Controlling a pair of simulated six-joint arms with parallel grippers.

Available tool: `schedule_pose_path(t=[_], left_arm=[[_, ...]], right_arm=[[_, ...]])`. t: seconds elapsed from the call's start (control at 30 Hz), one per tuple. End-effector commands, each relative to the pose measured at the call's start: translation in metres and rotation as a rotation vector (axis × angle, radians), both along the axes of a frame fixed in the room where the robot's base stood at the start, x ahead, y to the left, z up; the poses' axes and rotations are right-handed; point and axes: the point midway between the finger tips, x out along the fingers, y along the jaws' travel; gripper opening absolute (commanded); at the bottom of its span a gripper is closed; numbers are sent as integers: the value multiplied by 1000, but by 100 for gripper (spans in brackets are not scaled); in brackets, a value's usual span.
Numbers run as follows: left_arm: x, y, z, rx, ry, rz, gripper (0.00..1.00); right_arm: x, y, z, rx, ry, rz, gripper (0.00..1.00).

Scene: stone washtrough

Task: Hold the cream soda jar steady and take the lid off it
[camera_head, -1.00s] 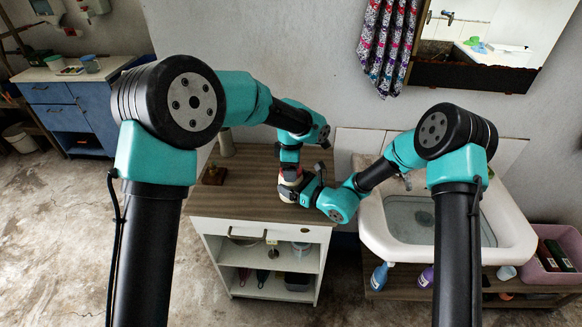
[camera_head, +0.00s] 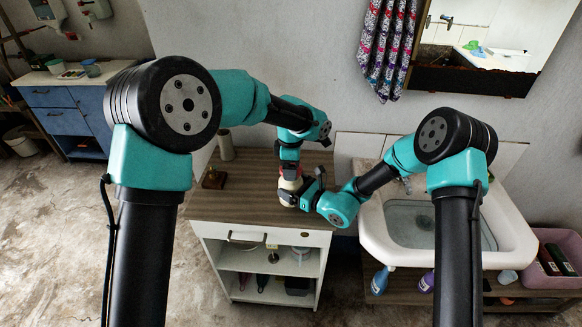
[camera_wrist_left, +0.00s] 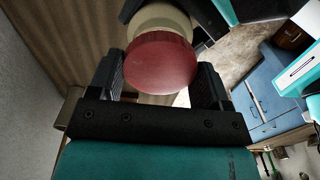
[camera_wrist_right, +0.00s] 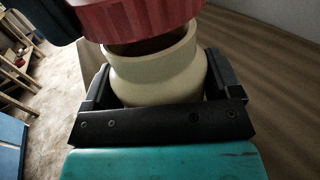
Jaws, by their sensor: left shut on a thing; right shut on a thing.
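The cream soda jar (camera_wrist_right: 155,75) is a round, cream-coloured jar, seen close in the right wrist view and small on the cabinet top in the head view (camera_head: 287,187). My right gripper (camera_wrist_right: 160,88) is shut around its body from the side. The red lid (camera_wrist_left: 160,62) sits between the fingers of my left gripper (camera_wrist_left: 158,72), which is shut on it from above. In the right wrist view the lid (camera_wrist_right: 130,18) is above the jar, with part of the dark mouth showing below it. The lid appears raised from the rim.
A white sink (camera_head: 510,235) stands to the right. The cabinet top's front left is clear.

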Motion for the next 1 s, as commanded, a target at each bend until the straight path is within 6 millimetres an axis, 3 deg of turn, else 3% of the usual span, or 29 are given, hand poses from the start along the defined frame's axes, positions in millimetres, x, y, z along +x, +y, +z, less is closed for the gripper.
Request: schedule_pose_path(t=[0.27,0.63,0.93,0.97,1.0], left_arm=[[0,0,1,0,0,0,43],[0,0,36,-1,-1,-1,43],[0,0,40,0,0,0,43],[0,0,40,0,0,0,43],[0,0,40,0,0,0,43]], right_arm=[[0,0,0,0,0,0,17],[0,0,0,0,0,0,17],[0,0,0,0,0,0,17],[0,0,0,0,0,0,84],[0,0,0,0,0,0,88]])
